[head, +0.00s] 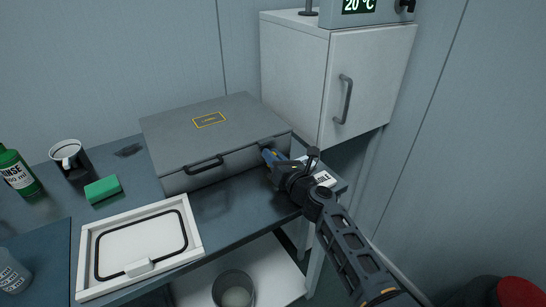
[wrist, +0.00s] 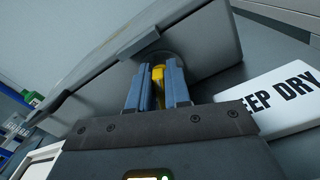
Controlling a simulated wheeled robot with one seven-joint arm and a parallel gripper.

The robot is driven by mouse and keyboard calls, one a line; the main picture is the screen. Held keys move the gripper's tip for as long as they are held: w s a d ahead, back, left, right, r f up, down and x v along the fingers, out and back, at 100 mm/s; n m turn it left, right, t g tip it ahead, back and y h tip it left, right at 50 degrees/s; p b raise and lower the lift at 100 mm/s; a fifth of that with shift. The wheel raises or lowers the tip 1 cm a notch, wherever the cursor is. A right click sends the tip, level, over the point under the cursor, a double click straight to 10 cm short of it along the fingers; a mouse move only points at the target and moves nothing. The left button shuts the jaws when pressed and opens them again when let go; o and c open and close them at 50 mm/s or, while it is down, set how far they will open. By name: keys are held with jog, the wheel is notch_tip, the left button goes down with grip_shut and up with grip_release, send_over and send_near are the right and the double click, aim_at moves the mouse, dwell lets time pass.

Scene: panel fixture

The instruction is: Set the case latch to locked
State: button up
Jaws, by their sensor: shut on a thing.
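The grey case (head: 215,130) lies closed on the dark bench, with a black handle (head: 204,165) on its front and a yellow-bordered label on its lid. My gripper (head: 268,155) is at the right part of the case's front face. In the wrist view my gripper (wrist: 158,88) has its blue fingers on either side of a yellow latch (wrist: 158,76), shut on it. The latch sits against the case front (wrist: 205,45). The fingers hide part of the latch, and I cannot tell its setting.
A "KEEP DRY" card (wrist: 275,98) lies beside my gripper. A white framed panel (head: 140,245), green sponge (head: 102,190), mug (head: 70,158) and green bottle (head: 18,172) are at the left. A white cabinet (head: 345,60) stands behind on the right.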

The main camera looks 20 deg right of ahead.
grip_shut()
jog(key=shift+a+f+n+b, duration=0.1)
jog(key=shift+n+b, duration=0.25)
jog(key=shift+n, duration=0.45)
jog(key=n, duration=0.3)
jog(key=shift+a+b, duration=0.1)
jog(key=shift+b, duration=0.3)
jog(key=o, duration=0.6)
grip_release()
jog(key=shift+s, duration=0.1)
